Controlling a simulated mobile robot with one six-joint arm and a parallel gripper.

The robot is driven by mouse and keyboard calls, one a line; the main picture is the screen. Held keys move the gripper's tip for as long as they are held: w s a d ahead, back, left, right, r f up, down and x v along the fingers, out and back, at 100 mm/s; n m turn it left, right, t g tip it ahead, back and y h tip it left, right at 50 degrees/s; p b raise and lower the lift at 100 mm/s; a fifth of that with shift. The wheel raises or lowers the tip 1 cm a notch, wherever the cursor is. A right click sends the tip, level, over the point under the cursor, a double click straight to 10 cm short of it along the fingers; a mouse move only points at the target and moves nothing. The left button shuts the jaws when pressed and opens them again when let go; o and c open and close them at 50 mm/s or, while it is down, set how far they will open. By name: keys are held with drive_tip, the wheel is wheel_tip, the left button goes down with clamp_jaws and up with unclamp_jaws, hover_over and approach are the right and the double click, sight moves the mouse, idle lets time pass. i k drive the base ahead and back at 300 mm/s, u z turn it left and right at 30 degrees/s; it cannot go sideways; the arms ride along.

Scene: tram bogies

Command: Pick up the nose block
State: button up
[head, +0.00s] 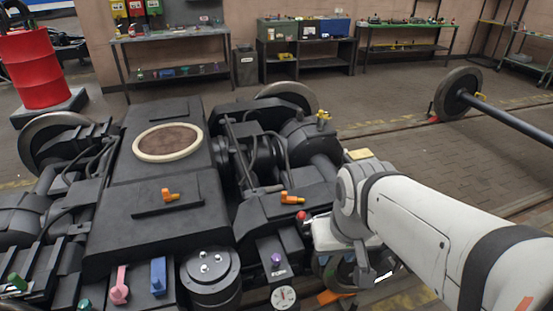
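I cannot tell for certain which piece is the nose block. Small coloured pieces sit on the dark bogie (100,232): an orange piece (170,195) on the centre plate, another orange piece (292,198) further right, a pink piece (119,285) and a blue block (157,275) at the front left. A small purple piece (276,258) sits at the front, above a round dial (284,297). My gripper (350,274) points down at the bogie's front right, under my white arm. Its fingers are mostly hidden, so its opening and any held thing cannot be made out.
A red knob (301,216) stands close left of my wrist. An orange flat piece (334,296) lies low by my gripper. A wheelset (459,95) stands at the right. Workbenches (176,35) line the back wall, and a red drum (33,68) stands left. Floor between is open.

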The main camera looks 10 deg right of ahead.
sight(285, 199)
drive_tip(key=z, duration=0.05)
drive_tip(key=i, duration=1.1)
drive_tip(key=u, duration=0.5)
